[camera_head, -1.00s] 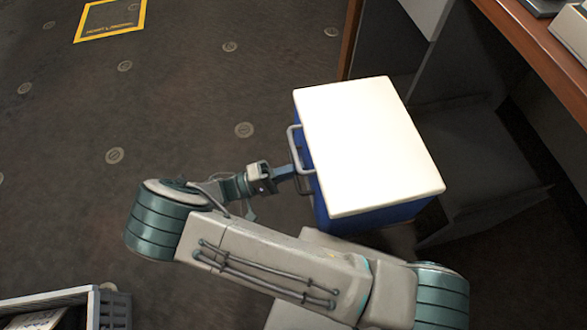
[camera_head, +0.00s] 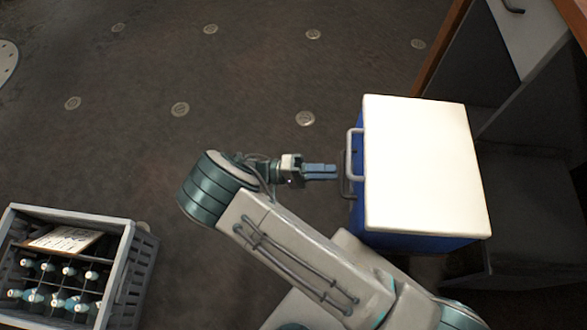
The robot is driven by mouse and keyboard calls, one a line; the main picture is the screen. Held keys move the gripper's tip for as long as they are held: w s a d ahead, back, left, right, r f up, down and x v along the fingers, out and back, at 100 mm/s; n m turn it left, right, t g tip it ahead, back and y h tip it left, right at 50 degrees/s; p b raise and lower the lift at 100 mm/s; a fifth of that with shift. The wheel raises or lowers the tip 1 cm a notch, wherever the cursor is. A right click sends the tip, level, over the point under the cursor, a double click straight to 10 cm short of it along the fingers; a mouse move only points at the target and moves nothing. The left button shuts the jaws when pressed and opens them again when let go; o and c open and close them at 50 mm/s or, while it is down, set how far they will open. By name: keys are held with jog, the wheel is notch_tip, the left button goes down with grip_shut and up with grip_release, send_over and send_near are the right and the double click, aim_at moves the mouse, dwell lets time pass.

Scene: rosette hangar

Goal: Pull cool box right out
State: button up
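The cool box (camera_head: 425,165) has a white lid and blue sides. It stands upright on the dark floor at the right, at the mouth of the open bay under the desk. Its grey handle (camera_head: 351,155) sticks out from its left side. My gripper (camera_head: 335,172) is just left of the handle, pointing at it, with a small gap between fingertips and handle. The two fingers show as separate strips, open, with nothing held. The box's lower front is partly hidden by my arm.
The desk (camera_head: 455,40) with its grey panels and dark bay (camera_head: 530,210) lies right of and behind the box. A grey crate (camera_head: 125,260) with several bottles stands at lower left.

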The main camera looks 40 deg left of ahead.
jog(key=v, duration=0.8)
jog(key=shift+s+a+p, duration=0.3)
jog(key=shift+f, duration=0.1)
jog(key=shift+s, duration=0.1)
